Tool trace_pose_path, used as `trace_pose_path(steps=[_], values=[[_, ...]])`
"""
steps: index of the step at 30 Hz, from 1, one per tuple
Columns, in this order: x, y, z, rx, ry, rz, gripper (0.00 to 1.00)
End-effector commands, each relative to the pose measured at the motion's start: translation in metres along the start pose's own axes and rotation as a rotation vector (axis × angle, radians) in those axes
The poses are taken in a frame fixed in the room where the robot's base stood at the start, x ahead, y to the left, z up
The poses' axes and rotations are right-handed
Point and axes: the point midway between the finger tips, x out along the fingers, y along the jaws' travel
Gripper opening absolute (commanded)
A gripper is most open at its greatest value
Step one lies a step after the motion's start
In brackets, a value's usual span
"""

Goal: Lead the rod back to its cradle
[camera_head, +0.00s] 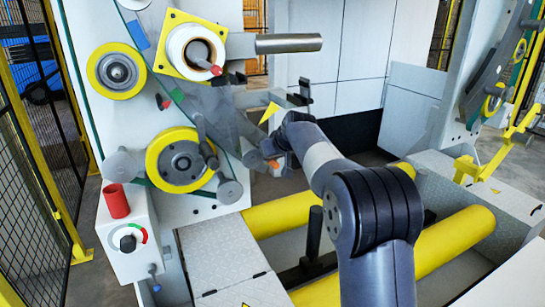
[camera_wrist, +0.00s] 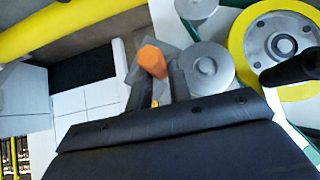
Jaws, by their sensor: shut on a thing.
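My gripper (camera_head: 268,158) is at the lower right of the machine's upright panel, just right of the large yellow wheel (camera_head: 162,160). It is shut on the rod, whose orange end (camera_wrist: 152,61) shows between the fingers in the wrist view. In the head view only a small orange patch (camera_head: 275,165) of it shows, and the rest is hidden by my gripper and arm. A grey round roller (camera_wrist: 207,68) is close beside the fingers in the wrist view. I cannot tell whether the rod touches it. I cannot pick out the cradle with certainty.
A grey cylinder (camera_head: 288,43) juts out to the right above my gripper. A small yellow pointed piece (camera_head: 269,112) is just above my wrist. Long yellow rollers (camera_head: 442,242) lie low at right. A control box (camera_head: 128,240) with a red cylinder is at lower left.

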Motion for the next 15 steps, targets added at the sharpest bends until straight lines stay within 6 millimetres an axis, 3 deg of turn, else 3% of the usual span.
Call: trace_pose_path(steps=[15], values=[[0.022,-0.018,0.022,-0.002,0.002,0.0,0.0]])
